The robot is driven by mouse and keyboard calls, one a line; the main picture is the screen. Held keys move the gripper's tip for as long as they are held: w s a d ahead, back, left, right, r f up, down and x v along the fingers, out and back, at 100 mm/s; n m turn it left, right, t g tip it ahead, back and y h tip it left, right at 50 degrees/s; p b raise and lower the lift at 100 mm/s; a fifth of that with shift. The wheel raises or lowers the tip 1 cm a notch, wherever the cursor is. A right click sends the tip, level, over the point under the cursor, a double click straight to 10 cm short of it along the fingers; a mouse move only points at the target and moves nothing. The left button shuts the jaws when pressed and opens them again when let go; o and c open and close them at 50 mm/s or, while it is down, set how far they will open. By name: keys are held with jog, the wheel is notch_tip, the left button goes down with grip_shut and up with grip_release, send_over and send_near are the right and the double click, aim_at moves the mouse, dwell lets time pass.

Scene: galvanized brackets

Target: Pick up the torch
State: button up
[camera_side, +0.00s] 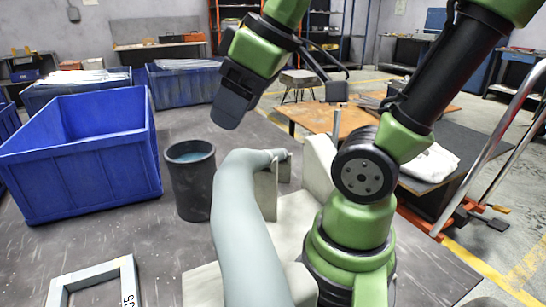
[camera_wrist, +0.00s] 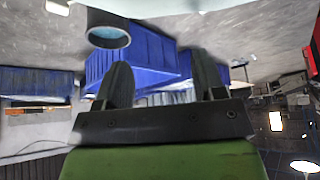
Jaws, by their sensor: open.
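I cannot make out a torch for certain in either view. A smooth pale grey curved tube (camera_side: 245,235) rises from the bottom edge in the side view and bends right at its top, by upright pale plates. I cannot tell whether it is the torch. My gripper (camera_side: 228,113) is in the air at the upper middle, above and left of the tube's bend, and does not touch it. In the wrist view my gripper (camera_wrist: 162,80) shows two dark fingers spread apart with nothing held between them.
A dark cylindrical container (camera_side: 191,185) with a blue inside stands left of the tube. A large blue bin (camera_side: 85,160) stands further left. A pale frame with lettering (camera_side: 95,285) lies at the front left. The dark surface between them is clear.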

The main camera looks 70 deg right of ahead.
jog(key=w+d+f+n+g+h, duration=0.1)
jog(key=w+d+f+n+g, duration=0.2)
jog(key=d+n, duration=0.55)
jog(key=n+g, duration=0.3)
jog(key=n, duration=0.6)
send_near(267, 156)
jog(key=d+f, duration=0.1)
jog(key=w+d+f, duration=0.1)
jog(key=d, duration=0.1)
jog(key=d+f, duration=0.1)
jog(key=d, duration=0.1)
jog(key=shift+w+d, duration=0.15)
jog(key=shift+w, duration=0.15)
notch_tip(267, 156, down, 10)
jog(key=shift+d+f, duration=0.1)
jog(key=shift+c, duration=0.2)
jog(key=c, duration=1)
